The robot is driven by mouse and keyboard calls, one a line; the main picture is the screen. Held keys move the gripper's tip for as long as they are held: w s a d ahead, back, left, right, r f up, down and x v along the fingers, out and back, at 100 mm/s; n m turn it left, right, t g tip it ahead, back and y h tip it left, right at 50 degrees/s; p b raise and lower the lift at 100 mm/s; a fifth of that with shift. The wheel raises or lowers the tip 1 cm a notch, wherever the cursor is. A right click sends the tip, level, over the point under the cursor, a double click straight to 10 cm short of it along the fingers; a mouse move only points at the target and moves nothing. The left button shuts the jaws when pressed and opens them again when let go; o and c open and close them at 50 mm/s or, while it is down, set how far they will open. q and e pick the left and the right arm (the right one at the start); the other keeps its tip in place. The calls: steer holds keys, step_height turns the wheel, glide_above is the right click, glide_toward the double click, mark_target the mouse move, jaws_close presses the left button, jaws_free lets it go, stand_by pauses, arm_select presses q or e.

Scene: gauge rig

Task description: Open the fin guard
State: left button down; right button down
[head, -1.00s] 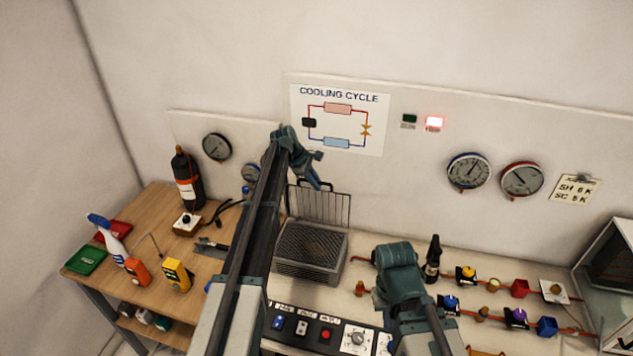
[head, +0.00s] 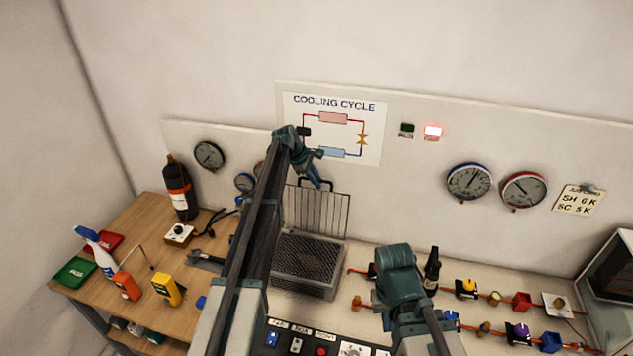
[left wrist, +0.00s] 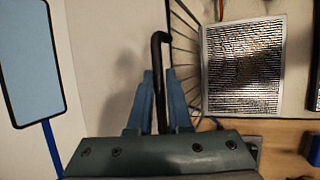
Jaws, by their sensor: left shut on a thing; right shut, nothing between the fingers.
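The fin guard (head: 325,212) is a dark wire grille with a handle on its top edge. It stands raised, roughly upright, at the back of the grey finned unit (head: 308,282), whose fins are uncovered. My left gripper (head: 316,182) is at the guard's top edge, shut on the guard's handle. In the left wrist view the black handle bar (left wrist: 159,75) sits between the blue fingers, with the guard's wires (left wrist: 190,45) and the fins (left wrist: 243,65) beyond. My right gripper hangs above the bench right of the unit; its fingers are hidden behind its own wrist.
The cooling cycle chart (head: 330,128) is on the wall just behind my left gripper. A dark bottle (head: 432,272) and several valves on copper pipes stand to the right. A switch panel (head: 300,342) lies in front of the unit. A wooden side table (head: 130,255) holds tools at left.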

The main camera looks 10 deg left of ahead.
arm_select(q)
steer(key=shift+f, duration=0.1)
stand_by(0.3)
steer(key=c, duration=0.9)
jaws_free()
steer(key=shift+s+d, duration=0.1)
steer(key=shift+a+r+p, duration=0.3)
steer(key=shift+r+p, duration=0.35)
steer(key=shift+p, duration=0.2)
steer(key=p+v, duration=0.5)
steer(key=v, duration=0.1)
steer(key=shift+s+a+r, duration=0.1)
steer(key=shift+r, duration=0.05)
